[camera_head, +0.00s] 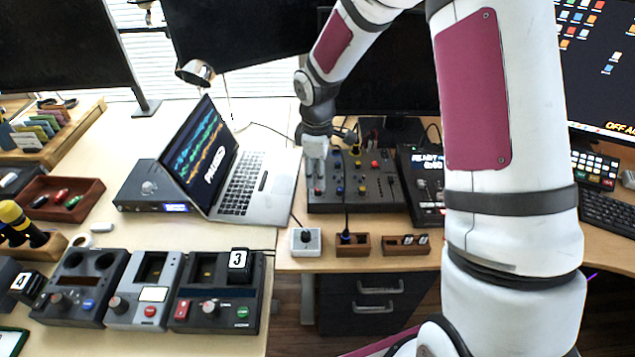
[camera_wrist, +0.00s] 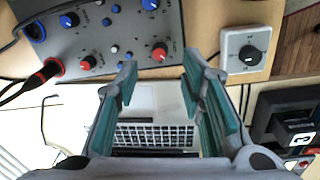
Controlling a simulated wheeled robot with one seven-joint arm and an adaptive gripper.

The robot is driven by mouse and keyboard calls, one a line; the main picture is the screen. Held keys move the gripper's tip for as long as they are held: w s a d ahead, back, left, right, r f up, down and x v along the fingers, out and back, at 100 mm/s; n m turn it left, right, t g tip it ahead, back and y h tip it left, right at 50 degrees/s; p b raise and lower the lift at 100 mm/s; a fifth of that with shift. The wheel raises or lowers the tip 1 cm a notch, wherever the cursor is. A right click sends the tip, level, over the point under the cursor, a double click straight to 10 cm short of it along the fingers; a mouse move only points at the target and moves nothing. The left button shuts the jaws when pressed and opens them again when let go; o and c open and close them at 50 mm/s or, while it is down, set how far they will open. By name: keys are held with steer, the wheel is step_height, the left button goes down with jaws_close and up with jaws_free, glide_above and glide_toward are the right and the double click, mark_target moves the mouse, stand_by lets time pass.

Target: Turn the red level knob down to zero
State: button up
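The dark mixer panel (camera_head: 393,205) stands on the desk under my gripper (camera_head: 316,188). In the wrist view, its grey face (camera_wrist: 125,28) carries a red knob (camera_wrist: 160,51) near the edge and a second red knob (camera_wrist: 88,62) further left. I cannot read labels that tell which is the level knob. My gripper (camera_wrist: 159,78) is open and empty, its teal-padded fingers apart. The near red knob appears just beyond the fingertips, between them, and no contact shows. In the head view a red knob (camera_head: 375,164) shows on the panel's far part; my gripper covers the panel's left side.
A red plug (camera_wrist: 52,68) with a black cable is on the panel. A white box with a black dial (camera_wrist: 249,54) sits nearby. An open laptop (camera_head: 262,190) stands left of the panel, a dark device (camera_head: 425,185) right. Small wooden boxes (camera_head: 353,245) line the desk's front.

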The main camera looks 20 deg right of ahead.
mark_target(317, 193)
step_height(317, 193, up, 7)
steer(key=shift+s+a, duration=0.15)
steer(key=shift+f, duration=0.1)
stand_by(0.3)
steer(key=s+d+r+m+t+h+p, duration=0.15)
steer(key=s+r+m, duration=0.45)
steer(key=s+r, duration=0.9)
steer(key=s+r+m+t+y+p, duration=0.1)
steer(key=s+r+m, duration=0.2)
steer(key=s, duration=0.5)
steer(key=s+r+m+t+p, duration=0.1)
steer(key=s+r+m, duration=0.2)
steer(key=s, duration=0.5)
steer(key=shift+s+a+y, duration=0.2)
steer(key=shift+a+y, duration=0.15)
steer(key=shift+a, duration=0.05)
steer(key=shift+r, duration=0.1)
